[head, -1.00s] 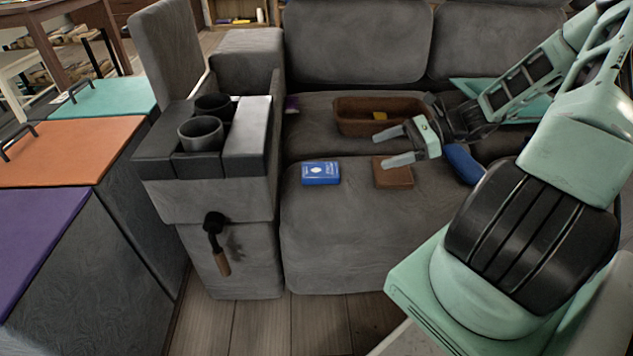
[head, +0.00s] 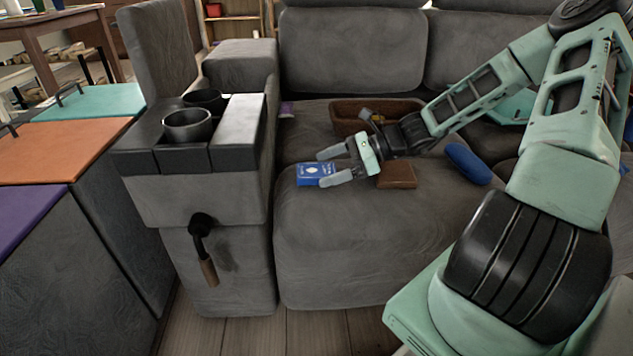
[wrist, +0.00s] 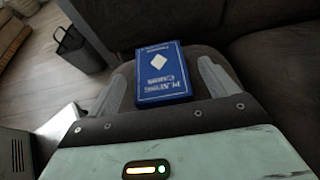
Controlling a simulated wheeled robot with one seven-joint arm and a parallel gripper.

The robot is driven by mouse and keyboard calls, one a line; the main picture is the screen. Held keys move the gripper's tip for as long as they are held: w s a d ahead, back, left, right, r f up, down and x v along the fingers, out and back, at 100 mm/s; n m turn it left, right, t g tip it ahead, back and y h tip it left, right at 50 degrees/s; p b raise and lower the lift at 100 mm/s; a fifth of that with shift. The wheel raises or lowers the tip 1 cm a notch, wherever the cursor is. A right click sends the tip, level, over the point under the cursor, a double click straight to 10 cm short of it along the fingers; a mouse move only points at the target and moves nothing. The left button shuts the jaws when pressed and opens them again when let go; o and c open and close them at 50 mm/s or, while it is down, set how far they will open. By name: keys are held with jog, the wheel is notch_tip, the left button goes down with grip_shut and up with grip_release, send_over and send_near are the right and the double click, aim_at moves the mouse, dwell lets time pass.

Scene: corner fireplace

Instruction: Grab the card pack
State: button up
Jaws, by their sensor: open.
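The card pack (head: 314,172) is a blue box with white print lying flat on the grey sofa seat, near its left side. In the wrist view the card pack (wrist: 163,74) lies between my two fingers, with a gap on each side, and its far end reaches past the fingertips. My gripper (head: 331,168) is open and reaches in from the right, its fingers partly covering the pack in the head view. My gripper (wrist: 160,82) holds nothing.
A brown wallet-like block (head: 397,176) lies just right of my gripper. A brown tray (head: 345,121) stands behind, and a blue rounded object (head: 468,163) lies to the right. The armrest console with cups (head: 187,124) rises at the left.

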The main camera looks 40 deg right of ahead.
jog(key=shift+x, duration=0.9)
jog(key=shift+c, duration=0.3)
jog(key=c, duration=1)
